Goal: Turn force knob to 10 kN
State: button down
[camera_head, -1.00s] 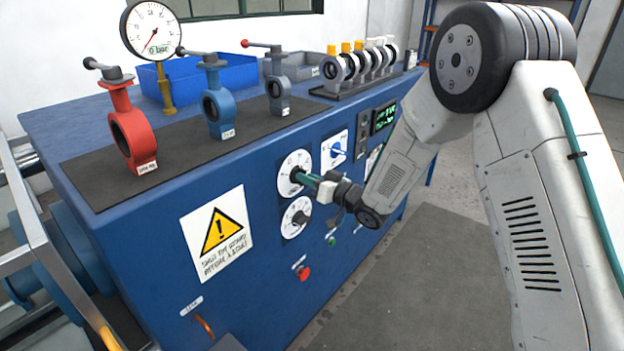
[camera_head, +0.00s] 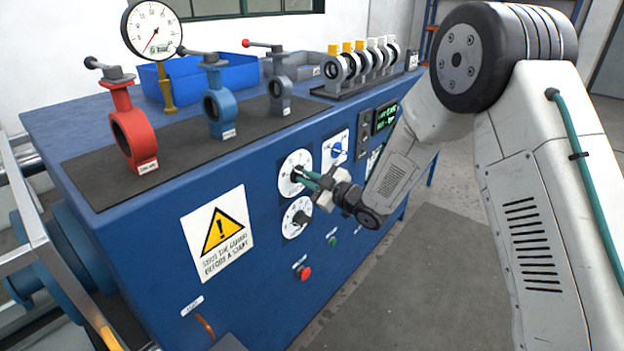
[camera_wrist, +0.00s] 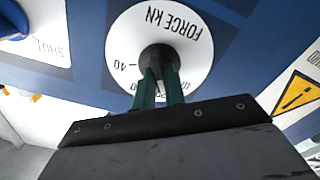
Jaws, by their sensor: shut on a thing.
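The force knob is a dark round knob (camera_wrist: 160,58) at the middle of a white dial plate (camera_wrist: 196,58) lettered "FORCE kN" in the wrist view. The plate appears upside down there, with a 40 mark and part of a 10 showing. In the head view the upper white dial (camera_head: 294,166) is on the blue front panel. My gripper (camera_head: 303,174) reaches it from the right, with its green fingers at the knob. In the wrist view my gripper (camera_wrist: 159,80) is shut on the knob. Its fingers hide part of the scale and the knob's pointer.
A second dial (camera_head: 296,217) sits just below, and a blue selector switch (camera_head: 337,149) is at the upper right. A red button (camera_head: 304,273) and a green button (camera_head: 332,241) are lower. The floor (camera_head: 400,290) before the bench is clear.

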jog(key=n, duration=0.7)
jog(key=shift+s+a, duration=0.1)
jog(key=shift+a, duration=0.1)
dwell(0.5)
jog(key=c, duration=1.5)
grip_release()
jog(key=shift+a, duration=0.1)
jog(key=shift+o, duration=0.2)
jog(key=shift+d+f, duration=0.1)
jog(key=shift+d, duration=0.1)
jog(key=v, duration=0.7)
jog(key=shift+s+d, duration=0.25)
jog(key=shift+d, duration=0.05)
